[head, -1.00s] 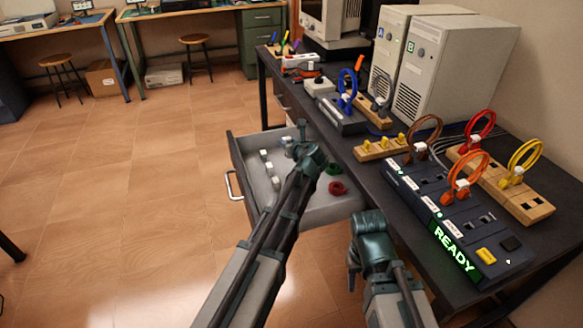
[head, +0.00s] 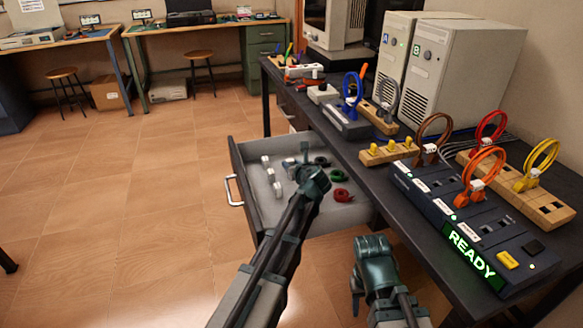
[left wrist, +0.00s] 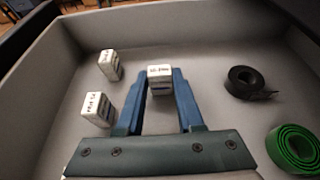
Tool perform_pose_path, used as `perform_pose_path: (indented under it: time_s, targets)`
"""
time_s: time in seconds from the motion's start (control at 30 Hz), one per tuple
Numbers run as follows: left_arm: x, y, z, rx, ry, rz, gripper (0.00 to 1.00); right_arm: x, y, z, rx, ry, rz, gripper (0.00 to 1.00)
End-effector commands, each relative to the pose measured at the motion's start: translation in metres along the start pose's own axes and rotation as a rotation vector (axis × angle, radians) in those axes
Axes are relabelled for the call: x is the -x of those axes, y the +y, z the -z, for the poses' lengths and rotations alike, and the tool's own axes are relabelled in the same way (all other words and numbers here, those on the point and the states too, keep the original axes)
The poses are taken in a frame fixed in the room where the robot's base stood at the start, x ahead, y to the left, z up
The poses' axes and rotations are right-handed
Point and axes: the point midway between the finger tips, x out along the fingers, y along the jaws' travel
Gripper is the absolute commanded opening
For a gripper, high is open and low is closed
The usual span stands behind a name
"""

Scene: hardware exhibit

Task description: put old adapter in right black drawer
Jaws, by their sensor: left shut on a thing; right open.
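The label is too small to read surely. In the head view my left gripper (head: 298,160) is inside an open grey drawer (head: 252,160) that slides out under the black desk. More white adapters (head: 271,175) stand along the drawer's left side; two of them show in the left wrist view (left wrist: 110,65). My right gripper (head: 357,285) hangs empty and open in front of the desk; its fingertips are partly hidden.
A green roll (left wrist: 294,148) and a black roll (left wrist: 250,82) lie in the drawer's right part, with a red roll (head: 341,195) nearer. The desk (head: 395,205) above holds a READY panel (head: 470,250), plug blocks, cables and two computer towers (head: 447,75).

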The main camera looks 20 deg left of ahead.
Motion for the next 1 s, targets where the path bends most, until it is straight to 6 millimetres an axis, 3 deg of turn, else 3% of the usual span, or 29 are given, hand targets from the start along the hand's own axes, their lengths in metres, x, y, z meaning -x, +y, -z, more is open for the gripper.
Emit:
perform_pose_path:
  time_s: [0.17,0.2,0.33,0.7,1.0]
  targets:
    - [-0.002,0.0,0.004,0.0,0.0,0.0,0.0,-0.004,0.0,0.0,0.0,0.0,-0.001,0.5]
    - [-0.001,0.0,0.003,0.0,0.0,0.0,0.42,-0.003,0.0,0.0,0.0,0.0,-0.001,0.5]
    - [-0.001,0.0,0.003,0.0,0.0,0.0,0.65,-0.003,0.0,0.0,0.0,0.0,-0.001,0.5]
    - [0.001,0.0,-0.002,0.0,0.0,0.0,0.66,0.002,0.0,0.0,0.0,0.0,0.0,0.5]
    - [0.059,0.002,-0.003,-0.001,0.001,0.002,0.66,0.025,0.002,-0.002,-0.001,0.0,0.004,0.5]
